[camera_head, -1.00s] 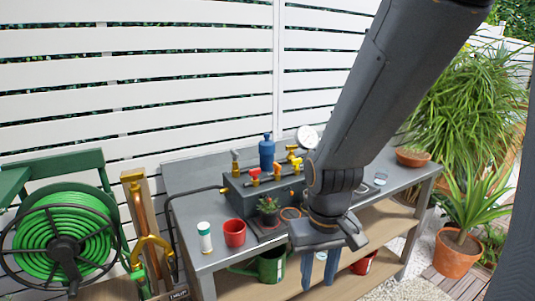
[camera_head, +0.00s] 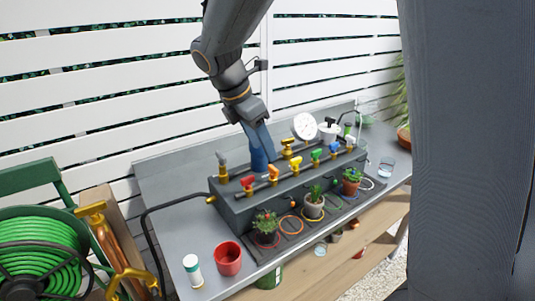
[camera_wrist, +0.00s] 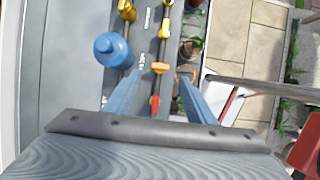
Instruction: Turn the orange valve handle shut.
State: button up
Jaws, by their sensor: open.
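The orange valve handle (camera_head: 273,171) sits on the grey manifold box (camera_head: 236,207), between a red handle (camera_head: 247,182) and a yellow one (camera_head: 296,164). In the wrist view the orange handle (camera_wrist: 160,67) shows between my fingertips. It lies crosswise to the line of handles there. My gripper (camera_head: 260,150) points down over the manifold's back, near the orange handle. In the wrist view my gripper (camera_wrist: 158,76) has its two blue fingers spread apart with nothing held. I cannot tell how far the tips are above the handle.
A green handle (camera_head: 316,156), a blue one and a white one continue the row. A round gauge (camera_head: 304,126) rises behind. Potted plants (camera_head: 314,205) stand in front. A red cup (camera_head: 228,259) is on the bench.

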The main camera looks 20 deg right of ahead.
aim_at(273, 167)
jog(key=p+x, duration=0.1)
jog(key=x, duration=0.6)
jog(key=shift+d+f, duration=0.2)
jog(key=c, duration=1)
